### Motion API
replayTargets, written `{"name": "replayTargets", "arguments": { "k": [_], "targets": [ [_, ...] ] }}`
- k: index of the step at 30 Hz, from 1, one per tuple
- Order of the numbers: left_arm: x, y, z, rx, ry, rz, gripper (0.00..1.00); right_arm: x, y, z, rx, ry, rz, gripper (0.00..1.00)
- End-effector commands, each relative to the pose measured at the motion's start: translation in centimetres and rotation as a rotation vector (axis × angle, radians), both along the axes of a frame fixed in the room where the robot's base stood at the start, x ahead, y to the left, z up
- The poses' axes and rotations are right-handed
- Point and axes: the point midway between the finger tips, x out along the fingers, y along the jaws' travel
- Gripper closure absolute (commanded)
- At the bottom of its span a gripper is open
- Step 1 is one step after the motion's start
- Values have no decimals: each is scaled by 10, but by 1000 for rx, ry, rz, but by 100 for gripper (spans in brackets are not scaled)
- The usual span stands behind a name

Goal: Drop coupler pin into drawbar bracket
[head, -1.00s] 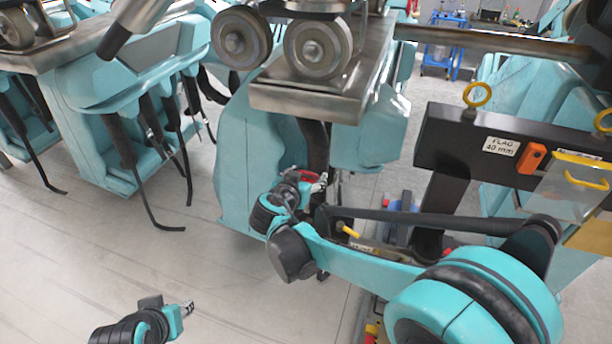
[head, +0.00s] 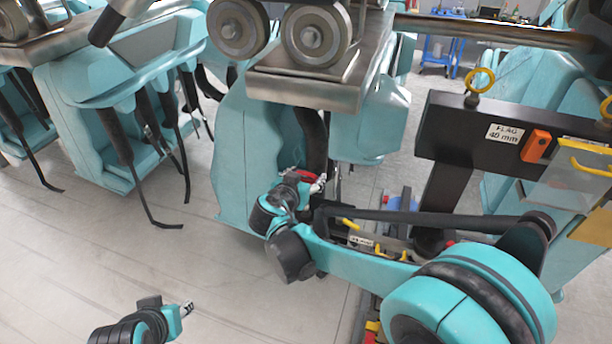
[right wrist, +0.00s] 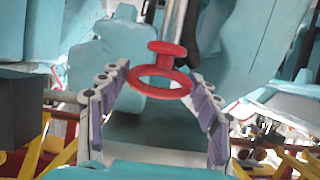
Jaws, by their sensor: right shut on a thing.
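The red coupler pin (right wrist: 161,84) shows a flat red head and a red ring in the right wrist view. The pin's lower part is hidden. In the head view a bit of red (head: 306,175) shows at my right gripper (head: 319,182), in front of the turquoise car body under the wheels. My left gripper (head: 187,309) is low at the left over bare floor, and its fingers are too small to read. I cannot make out the drawbar bracket for certain.
Grey wheels (head: 318,32) stand on a steel plate (head: 305,92) above my right gripper. A black stand (head: 455,135) with a "FLAG 40 mm" label and yellow rings (head: 481,80) is at the right.

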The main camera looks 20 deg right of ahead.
Motion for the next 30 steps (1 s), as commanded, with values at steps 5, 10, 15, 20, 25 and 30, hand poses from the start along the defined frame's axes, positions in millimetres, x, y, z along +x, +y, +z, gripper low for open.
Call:
{"name": "replayTargets", "arguments": {
  "k": [5,10,15,20,25,30],
  "targets": [
    [0,0,-12,0,0,0,66,0,0,-13,-1,-1,0,80],
    [0,0,-21,0,0,0,66,0,0,-24,-1,-1,0,80],
    [0,0,-29,0,0,0,66,0,0,-34,-1,-1,0,80],
    [0,0,-38,0,0,0,66,0,0,-45,-1,-1,0,80],
    [0,0,-47,0,0,0,66,0,0,-55,-1,-1,0,80],
    [0,0,-56,0,0,0,66,0,0,-66,-1,-1,0,80]
  ]
}}
